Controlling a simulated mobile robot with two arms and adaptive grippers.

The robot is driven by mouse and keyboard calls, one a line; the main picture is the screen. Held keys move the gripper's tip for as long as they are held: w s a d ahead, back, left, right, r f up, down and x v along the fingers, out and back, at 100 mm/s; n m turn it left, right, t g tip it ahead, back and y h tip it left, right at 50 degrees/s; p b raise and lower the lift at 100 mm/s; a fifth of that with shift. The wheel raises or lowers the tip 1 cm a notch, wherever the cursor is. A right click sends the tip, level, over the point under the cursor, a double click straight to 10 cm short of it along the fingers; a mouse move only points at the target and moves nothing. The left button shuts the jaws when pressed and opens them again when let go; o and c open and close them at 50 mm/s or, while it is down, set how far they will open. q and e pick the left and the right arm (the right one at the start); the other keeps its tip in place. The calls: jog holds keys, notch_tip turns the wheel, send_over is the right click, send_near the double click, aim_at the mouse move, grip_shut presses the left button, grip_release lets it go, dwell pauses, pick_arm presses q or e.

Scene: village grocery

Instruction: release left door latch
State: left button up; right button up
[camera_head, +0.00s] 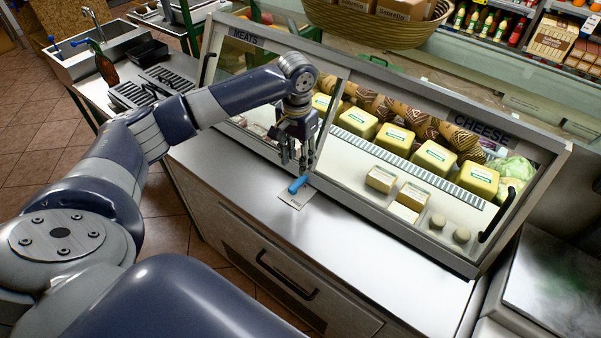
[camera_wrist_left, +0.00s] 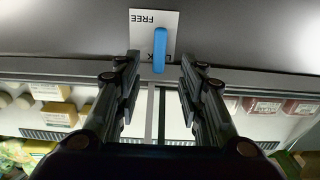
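The latch is a blue lever (camera_head: 298,185) on a small pale plate (camera_head: 289,200), on the steel counter below the meeting edge of the two case doors. In the left wrist view the blue lever (camera_wrist_left: 159,48) crosses its plate (camera_wrist_left: 142,33), where FREE reads upside down and another word is partly covered. My left gripper (camera_head: 293,160) is just above and behind the lever. Its fingers (camera_wrist_left: 158,62) are open, with the lever between and beyond their tips; no contact is visible. The left door, marked MEATS (camera_head: 246,37), looks closed. My right gripper is not in view.
The right door, marked CHEESE (camera_head: 481,127), covers yellow cheese blocks (camera_head: 433,158). Dark handles show on the left door (camera_head: 209,68) and right door (camera_head: 497,215). The steel counter (camera_head: 365,250) is clear in front. A wicker basket (camera_head: 375,25) stands above the case.

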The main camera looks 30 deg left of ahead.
aim_at(299, 181)
pick_arm(q)
notch_tip(299, 181, down, 4)
jog(key=shift+r, duration=0.15)
jog(key=shift+w+f+p, duration=0.2)
jog(key=shift+f+p, duration=0.15)
jog(key=shift+f, duration=0.5)
notch_tip(299, 181, down, 3)
jog(key=shift+r, duration=0.1)
jog(key=c, duration=0.5)
grip_shut()
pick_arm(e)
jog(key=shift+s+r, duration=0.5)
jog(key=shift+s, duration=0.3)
